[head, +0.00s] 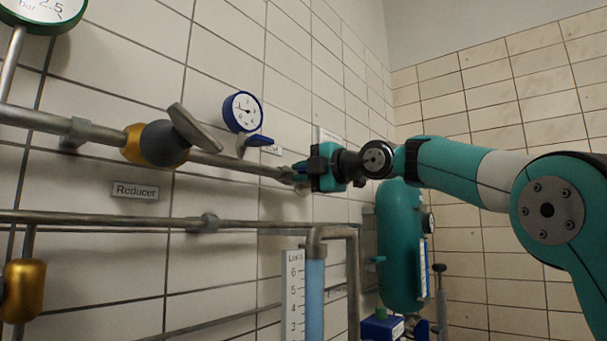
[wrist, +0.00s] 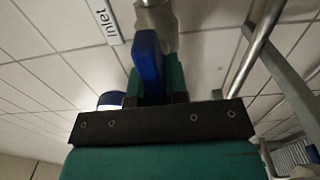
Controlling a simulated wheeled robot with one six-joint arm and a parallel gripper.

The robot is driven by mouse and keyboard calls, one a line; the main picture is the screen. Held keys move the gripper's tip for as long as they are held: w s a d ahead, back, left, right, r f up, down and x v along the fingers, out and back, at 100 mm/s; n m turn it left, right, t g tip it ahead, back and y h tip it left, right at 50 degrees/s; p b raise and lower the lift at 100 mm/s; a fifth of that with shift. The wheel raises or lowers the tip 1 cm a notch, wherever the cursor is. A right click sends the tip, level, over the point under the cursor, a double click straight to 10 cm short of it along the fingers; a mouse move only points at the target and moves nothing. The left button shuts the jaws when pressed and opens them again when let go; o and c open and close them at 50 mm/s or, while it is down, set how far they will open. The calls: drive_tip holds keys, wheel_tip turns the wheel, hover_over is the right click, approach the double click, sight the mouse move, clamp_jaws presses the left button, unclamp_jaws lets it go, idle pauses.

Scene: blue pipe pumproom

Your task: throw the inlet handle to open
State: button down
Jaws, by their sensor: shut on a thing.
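The inlet handle is a blue bar (wrist: 148,60) in the wrist view. It lies between the teal fingers of my gripper (wrist: 155,80), which is shut on it. Beyond the handle is a grey metal valve body or pipe end (wrist: 158,16). The label "Inlet" (wrist: 105,22) is on the tiled wall to the left of it. In the head view my gripper (head: 299,175) is at the wall pipe, right of centre. There the gripper covers most of the handle, and its exact angle to the pipe is hard to tell.
On the same pipe, left, is a grey lever (head: 195,128) above the label "Reducer" (head: 136,190). A lower pipe (head: 120,219) and green tank (head: 400,250) stand below.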

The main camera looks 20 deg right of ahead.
drive_tip(key=c, duration=1.2)
unclamp_jaws()
drive_tip(key=shift+w, duration=0.1)
drive_tip(key=shift+o, duration=0.2)
drive_tip(key=b+v, duration=0.3)
drive_tip(key=v, duration=1.4)
drive_tip(key=shift+s, duration=0.2)
drive_tip(key=shift+d, duration=0.2)
